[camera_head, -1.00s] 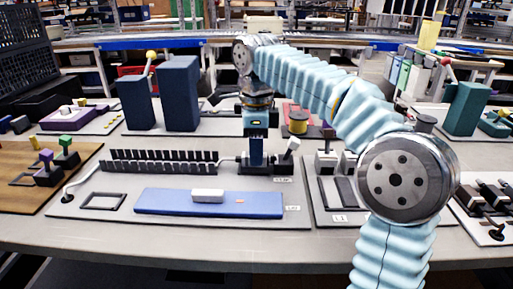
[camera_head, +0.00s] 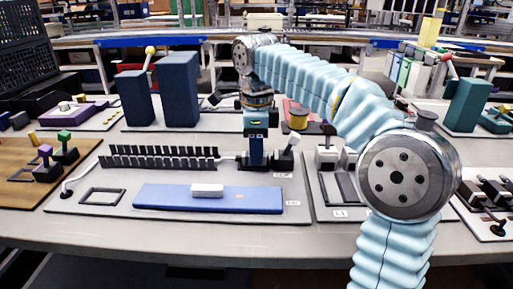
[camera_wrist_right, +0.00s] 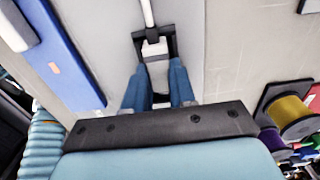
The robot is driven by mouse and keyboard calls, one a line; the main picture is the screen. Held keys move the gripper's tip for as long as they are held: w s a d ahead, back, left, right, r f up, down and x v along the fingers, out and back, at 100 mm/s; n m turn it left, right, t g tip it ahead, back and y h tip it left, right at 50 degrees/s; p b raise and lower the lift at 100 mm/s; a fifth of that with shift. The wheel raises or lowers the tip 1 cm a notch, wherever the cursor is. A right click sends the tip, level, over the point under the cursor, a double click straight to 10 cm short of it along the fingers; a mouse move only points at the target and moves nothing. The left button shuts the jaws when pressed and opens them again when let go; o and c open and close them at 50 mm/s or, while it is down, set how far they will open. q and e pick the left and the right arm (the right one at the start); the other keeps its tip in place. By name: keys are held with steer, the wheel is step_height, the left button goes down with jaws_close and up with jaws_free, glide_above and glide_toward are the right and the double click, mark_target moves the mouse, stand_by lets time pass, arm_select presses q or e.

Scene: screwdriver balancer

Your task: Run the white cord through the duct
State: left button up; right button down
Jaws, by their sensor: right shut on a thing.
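The duct (camera_head: 160,152), two rows of upright black teeth, runs left to right on a grey board. The white cord (camera_head: 68,184) curves up from the board's left side to the duct's left end. White cord shows again past the duct's right end, leading to my right gripper (camera_head: 257,163); between the teeth it is hidden. My right gripper points down at the duct's right and is shut on the white cord's end. In the right wrist view, the cord (camera_wrist_right: 148,12) runs to a white block in a dark bracket just ahead of the fingertips (camera_wrist_right: 158,84). My left gripper is not in view.
A blue panel (camera_head: 240,200) with a white block (camera_head: 207,190) lies in front of the duct. A black fixture with a white-topped lever (camera_head: 291,143) stands right of my gripper. A yellow spool (camera_head: 298,120) and tall blue blocks (camera_head: 178,92) stand behind.

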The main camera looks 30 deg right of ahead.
stand_by(0.3)
steer(key=c, duration=0.9)
jaws_free()
steer(key=shift+o, duration=0.2)
step_height(320, 180, up, 12)
steer(key=p, duration=0.3)
steer(key=shift+f, duration=0.1)
